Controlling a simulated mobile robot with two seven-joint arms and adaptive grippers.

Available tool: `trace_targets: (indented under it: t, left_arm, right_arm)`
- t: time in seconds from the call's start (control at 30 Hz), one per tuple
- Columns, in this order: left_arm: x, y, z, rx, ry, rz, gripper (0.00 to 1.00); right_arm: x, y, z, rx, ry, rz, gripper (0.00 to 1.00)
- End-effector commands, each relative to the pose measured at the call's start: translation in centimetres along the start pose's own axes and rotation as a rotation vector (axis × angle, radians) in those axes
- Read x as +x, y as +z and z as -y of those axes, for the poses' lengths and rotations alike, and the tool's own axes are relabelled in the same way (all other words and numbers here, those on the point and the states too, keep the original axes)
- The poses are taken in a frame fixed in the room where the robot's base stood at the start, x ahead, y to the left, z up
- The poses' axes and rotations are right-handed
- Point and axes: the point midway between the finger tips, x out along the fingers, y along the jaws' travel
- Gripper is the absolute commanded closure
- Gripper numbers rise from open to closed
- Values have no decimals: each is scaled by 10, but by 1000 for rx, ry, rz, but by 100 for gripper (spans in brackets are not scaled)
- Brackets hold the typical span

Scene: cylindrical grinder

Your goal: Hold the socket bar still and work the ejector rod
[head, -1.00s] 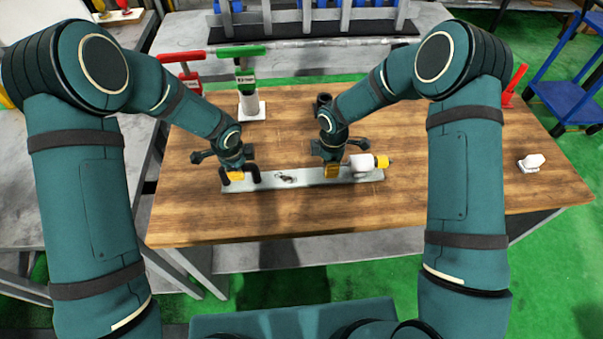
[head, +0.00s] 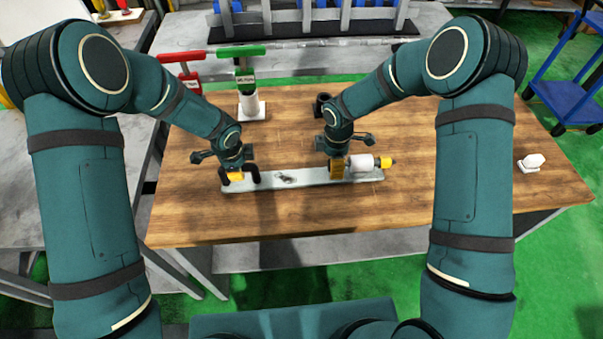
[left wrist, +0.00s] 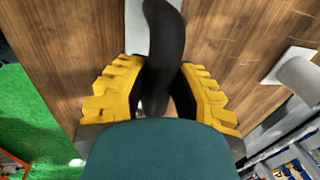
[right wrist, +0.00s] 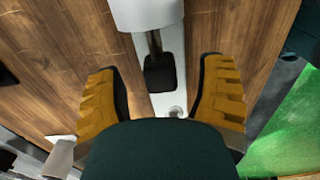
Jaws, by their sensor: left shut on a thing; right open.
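The socket bar (head: 305,177) is a long pale metal strip lying flat on the wooden table, with a dark handle (head: 254,174) at its left end. My left gripper (head: 236,175) is shut on that dark handle, which shows between its yellow fingers in the left wrist view (left wrist: 160,55). At the bar's right end sits a white cylinder (head: 362,164) with a yellow tip. In the right wrist view a thin rod with a black end (right wrist: 160,73), seemingly the ejector rod, sticks out of the cylinder. My right gripper (right wrist: 163,95) is open, its fingers apart on either side of the bar line.
A small white piece (head: 531,162) lies at the table's right. The table front (head: 290,215) is clear. A blue cart (head: 570,95) stands at the right.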

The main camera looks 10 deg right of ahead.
Motion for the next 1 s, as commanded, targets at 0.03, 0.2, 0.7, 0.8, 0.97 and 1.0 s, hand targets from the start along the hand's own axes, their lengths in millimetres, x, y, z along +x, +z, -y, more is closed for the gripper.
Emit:
trace_targets:
  t: [0.03,0.2,0.7,0.8,0.97,1.0]
  left_arm:
    - [0,0,0,0,0,0,100]
    - [0,0,0,0,0,0,100]
    - [0,0,0,0,-1,-1,100]
    - [0,0,1,0,-1,-1,100]
    - [0,0,1,0,-2,-1,100]
    - [0,0,1,0,-2,-1,100]
  right_arm:
    - [-6,0,0,0,1,0,31]
    - [-21,0,0,-2,2,0,31]
    - [-62,0,0,-2,1,0,31]
    - [-65,0,0,-2,0,0,31]
    - [-65,0,0,-2,0,0,31]
    - [-65,0,0,-2,0,0,31]
